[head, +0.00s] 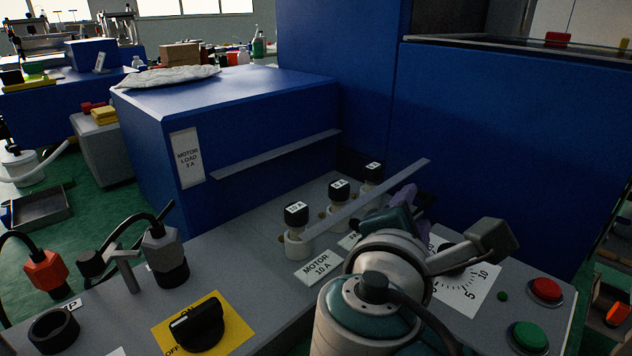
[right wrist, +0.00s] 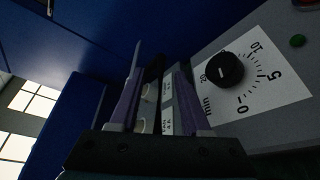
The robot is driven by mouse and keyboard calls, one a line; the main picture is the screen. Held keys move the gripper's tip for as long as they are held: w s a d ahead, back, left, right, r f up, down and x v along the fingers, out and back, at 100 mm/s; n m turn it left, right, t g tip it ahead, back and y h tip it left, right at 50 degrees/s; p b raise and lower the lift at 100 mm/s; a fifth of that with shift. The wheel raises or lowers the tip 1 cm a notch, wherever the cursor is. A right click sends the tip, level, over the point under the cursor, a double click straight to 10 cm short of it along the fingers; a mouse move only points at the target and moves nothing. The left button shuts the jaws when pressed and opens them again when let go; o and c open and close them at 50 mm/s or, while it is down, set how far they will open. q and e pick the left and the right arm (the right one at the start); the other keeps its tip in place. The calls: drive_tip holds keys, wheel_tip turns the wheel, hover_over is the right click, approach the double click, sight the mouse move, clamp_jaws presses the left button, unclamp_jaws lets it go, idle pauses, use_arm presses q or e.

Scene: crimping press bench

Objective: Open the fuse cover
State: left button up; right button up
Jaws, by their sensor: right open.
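A row of black-capped fuses stands on the grey panel; one is labelled 10 A (head: 296,214) and another 6 A (head: 339,190). A long thin grey strip (head: 350,203), seemingly the edge of the fuse cover, runs slantwise across the front of the fuses. Whether a clear panel joins it to the rear strip, I cannot tell. My right gripper (head: 393,209) is open close to the strip's right part. In the right wrist view, its purple fingers (right wrist: 160,92) stand apart, with fuses showing between them. Contact with the strip is unclear. My left gripper is not in view.
A second grey strip (head: 275,155) sits against the blue box (head: 235,105) behind. A timer dial (right wrist: 224,70) is beside the right gripper. Red (head: 545,289) and green (head: 529,336) buttons are at right. A black rotary switch (head: 197,326) and cable connectors (head: 165,255) are at left.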

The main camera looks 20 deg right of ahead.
clamp_jaws()
idle(0.3)
idle(1.1)
